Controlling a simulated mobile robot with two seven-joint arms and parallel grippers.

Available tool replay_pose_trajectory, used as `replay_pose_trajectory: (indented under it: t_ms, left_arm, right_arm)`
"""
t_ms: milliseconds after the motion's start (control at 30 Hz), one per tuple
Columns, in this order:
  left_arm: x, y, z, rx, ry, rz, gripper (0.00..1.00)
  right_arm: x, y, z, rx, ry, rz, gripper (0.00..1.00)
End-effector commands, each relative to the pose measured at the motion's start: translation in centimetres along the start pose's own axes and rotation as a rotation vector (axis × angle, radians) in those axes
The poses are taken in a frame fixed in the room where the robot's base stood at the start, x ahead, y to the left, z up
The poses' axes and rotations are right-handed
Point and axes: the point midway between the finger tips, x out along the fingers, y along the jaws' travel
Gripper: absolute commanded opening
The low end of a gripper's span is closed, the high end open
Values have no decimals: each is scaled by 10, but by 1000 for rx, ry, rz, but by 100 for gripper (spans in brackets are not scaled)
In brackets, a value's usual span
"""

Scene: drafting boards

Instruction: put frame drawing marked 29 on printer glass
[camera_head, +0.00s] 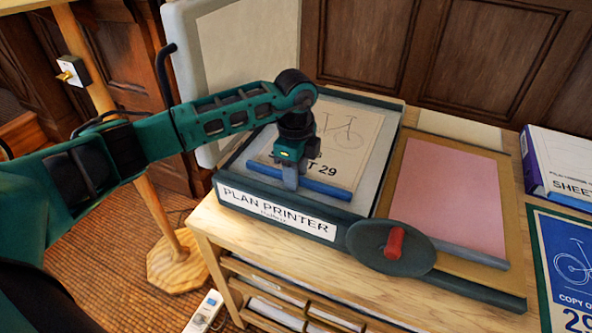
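The drawing marked 29 (345,135) is a cream sheet with a bicycle sketch and a blue bar (325,188) along its near edge. It lies on the glass of the plan printer (277,213), inside the dark frame; pale glass (378,165) shows around it. My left gripper (290,178) points down at the blue bar, left of its middle, and covers part of the lettering. One grey finger shows in front of the bar; the other is hidden, so I cannot tell whether it grips the bar. My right gripper is out of view.
A pink sheet with a grey bar (448,195) lies on a tan board right of the glass. A red-knobbed dark disc (390,247) is at the printer's front. The pale lid (245,50) stands open behind.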

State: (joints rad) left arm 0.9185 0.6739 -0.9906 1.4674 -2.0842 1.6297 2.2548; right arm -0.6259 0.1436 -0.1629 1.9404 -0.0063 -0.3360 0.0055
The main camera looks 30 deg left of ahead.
Motion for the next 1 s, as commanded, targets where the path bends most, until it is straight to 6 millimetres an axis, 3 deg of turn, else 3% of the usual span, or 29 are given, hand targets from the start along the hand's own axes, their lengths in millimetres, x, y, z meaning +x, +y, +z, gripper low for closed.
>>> replay_pose_trajectory:
  t_ms: [267, 367, 700, 1000]
  left_arm:
    - [-7, -1, 0, 0, 0, -2, 41]
    - [-20, -1, 0, -1, 1, -4, 41]
    - [-92, -1, 0, 0, 0, -4, 41]
    - [-123, 0, 0, 0, 0, -1, 41]
  right_arm:
    - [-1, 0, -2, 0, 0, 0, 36]
    - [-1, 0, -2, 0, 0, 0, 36]
    - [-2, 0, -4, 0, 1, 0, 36]
    - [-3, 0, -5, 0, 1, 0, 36]
